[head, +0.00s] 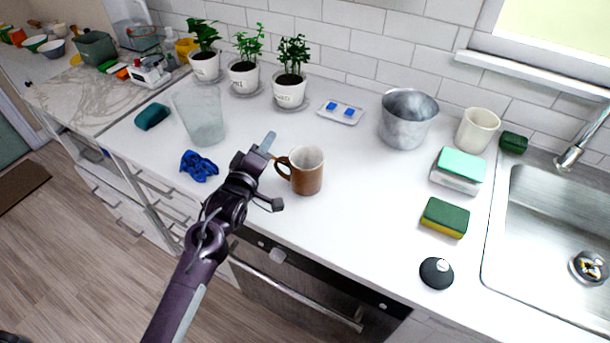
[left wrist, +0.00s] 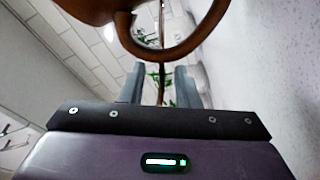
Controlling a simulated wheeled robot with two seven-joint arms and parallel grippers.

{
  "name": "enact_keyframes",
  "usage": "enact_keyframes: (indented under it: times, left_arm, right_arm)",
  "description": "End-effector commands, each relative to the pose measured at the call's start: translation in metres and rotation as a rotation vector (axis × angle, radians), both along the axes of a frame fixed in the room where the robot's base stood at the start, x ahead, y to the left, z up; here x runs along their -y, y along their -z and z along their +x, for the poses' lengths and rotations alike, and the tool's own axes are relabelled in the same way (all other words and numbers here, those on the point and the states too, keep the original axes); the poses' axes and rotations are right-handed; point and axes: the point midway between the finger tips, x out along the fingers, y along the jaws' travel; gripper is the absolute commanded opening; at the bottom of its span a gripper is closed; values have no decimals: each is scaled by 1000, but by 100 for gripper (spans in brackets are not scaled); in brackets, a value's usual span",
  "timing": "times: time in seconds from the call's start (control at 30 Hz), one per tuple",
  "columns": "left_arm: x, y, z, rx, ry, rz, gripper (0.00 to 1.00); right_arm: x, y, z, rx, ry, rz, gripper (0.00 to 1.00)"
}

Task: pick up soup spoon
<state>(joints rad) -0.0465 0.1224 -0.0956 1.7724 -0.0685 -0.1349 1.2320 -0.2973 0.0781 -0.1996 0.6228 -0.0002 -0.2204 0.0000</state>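I cannot clearly make out a soup spoon in the head view. A small brown bit (head: 273,154) shows between my left gripper (head: 275,170) and the brown mug (head: 309,176); I cannot tell what it belongs to. In the left wrist view, a thin brown strip (left wrist: 161,84) stands between the two fingers of my left gripper (left wrist: 160,70), possibly a spoon handle. The mug's ring handle (left wrist: 170,52) looms close ahead. The left fingers are apart, just left of the mug's handle, with no visible grip. My right gripper is out of view.
A blue cloth (head: 198,166) and a clear vase (head: 200,115) stand left of the gripper. Potted plants (head: 290,92) line the wall. A metal pot (head: 407,120), sponges (head: 445,217) and the sink (head: 555,240) are to the right.

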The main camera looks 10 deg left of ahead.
Motion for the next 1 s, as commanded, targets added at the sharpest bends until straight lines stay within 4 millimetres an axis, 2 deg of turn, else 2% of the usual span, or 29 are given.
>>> enact_keyframes:
  times: [0.13, 0.37, 0.83, 1.0]
  left_arm:
    - [0, 0, 0, 0, 0, 0, 29]
    - [0, 0, -1, 0, 0, 0, 0]
    - [0, 0, -1, 0, 1, 0, 0]
    - [0, -9, 0, 2, 1, 0, 0]
  right_arm:
    - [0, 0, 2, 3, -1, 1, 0]
    - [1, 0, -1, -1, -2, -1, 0]
    - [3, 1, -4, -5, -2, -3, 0]
    - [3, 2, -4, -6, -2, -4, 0]
